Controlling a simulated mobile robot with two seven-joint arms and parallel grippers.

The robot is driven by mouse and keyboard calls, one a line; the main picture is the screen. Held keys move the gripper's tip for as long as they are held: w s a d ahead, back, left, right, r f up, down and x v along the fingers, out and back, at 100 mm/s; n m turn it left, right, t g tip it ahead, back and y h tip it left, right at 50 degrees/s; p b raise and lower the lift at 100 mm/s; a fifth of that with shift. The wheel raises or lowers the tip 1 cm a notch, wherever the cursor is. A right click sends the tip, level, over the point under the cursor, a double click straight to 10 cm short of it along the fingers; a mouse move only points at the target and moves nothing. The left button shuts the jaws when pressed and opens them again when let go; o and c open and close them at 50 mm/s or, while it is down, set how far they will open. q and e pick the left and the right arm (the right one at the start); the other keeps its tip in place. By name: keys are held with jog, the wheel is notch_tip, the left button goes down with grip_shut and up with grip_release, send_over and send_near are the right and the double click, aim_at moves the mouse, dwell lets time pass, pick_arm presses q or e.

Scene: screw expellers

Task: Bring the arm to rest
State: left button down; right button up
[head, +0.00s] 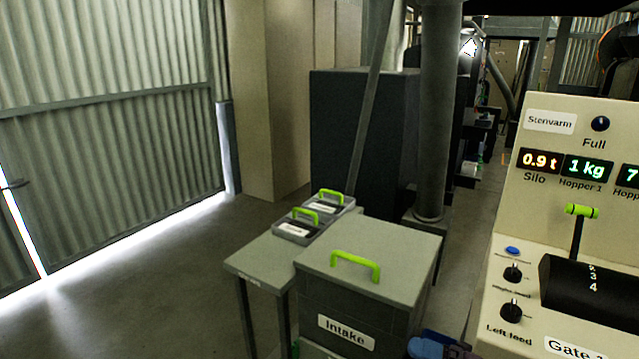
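Neither of my grippers shows clearly in the head view. A blue and dark shape is cut off by the bottom edge, between the grey Intake box (350,285) and the cream control panel (520,235). I cannot tell what it is. No gripper fingers are visible, so I cannot see whether either gripper holds anything.
The Intake box has a green-handled lid. Behind it, a grey table (262,262) bears two small trays with green handles. A pipe (436,120) and a dark cabinet (350,140) stand behind. The panel has a green-tipped lever (581,211). Open floor lies left.

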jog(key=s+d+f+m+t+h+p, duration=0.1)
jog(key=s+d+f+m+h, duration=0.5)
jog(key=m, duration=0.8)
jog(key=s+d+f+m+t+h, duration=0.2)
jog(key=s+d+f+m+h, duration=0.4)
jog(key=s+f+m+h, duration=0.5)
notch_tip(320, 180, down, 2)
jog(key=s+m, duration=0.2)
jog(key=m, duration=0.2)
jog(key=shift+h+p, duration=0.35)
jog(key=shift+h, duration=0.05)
